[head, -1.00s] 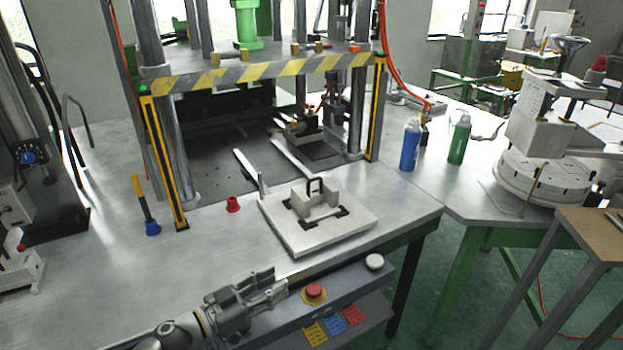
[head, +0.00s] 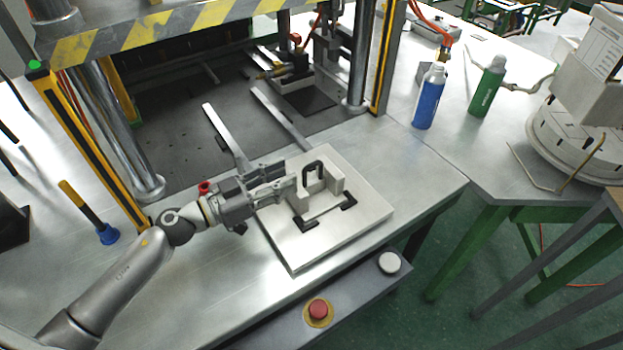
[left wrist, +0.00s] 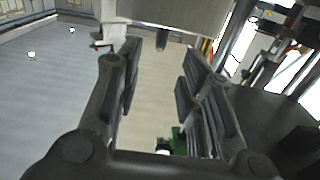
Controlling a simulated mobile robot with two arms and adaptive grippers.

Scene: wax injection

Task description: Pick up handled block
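The handled block (head: 328,190) is a pale grey block with a black handle (head: 313,169). It sits on a square light plate (head: 285,247) with black corner pieces, at the front of the press. My left gripper (head: 284,181) is over the left part of the plate, its fingers pointing right toward the block. In the left wrist view its two fingers (left wrist: 158,90) are spread with nothing between them. A pale surface fills the top of that view; I cannot tell which part it is. My right gripper is not in view.
Two metal rails (head: 225,140) run behind the plate into the press. A small red piece (head: 204,187) stands behind my left wrist. A blue bottle (head: 429,97) and a green bottle (head: 487,88) stand to the right. A red button (head: 318,309) lies below the table edge.

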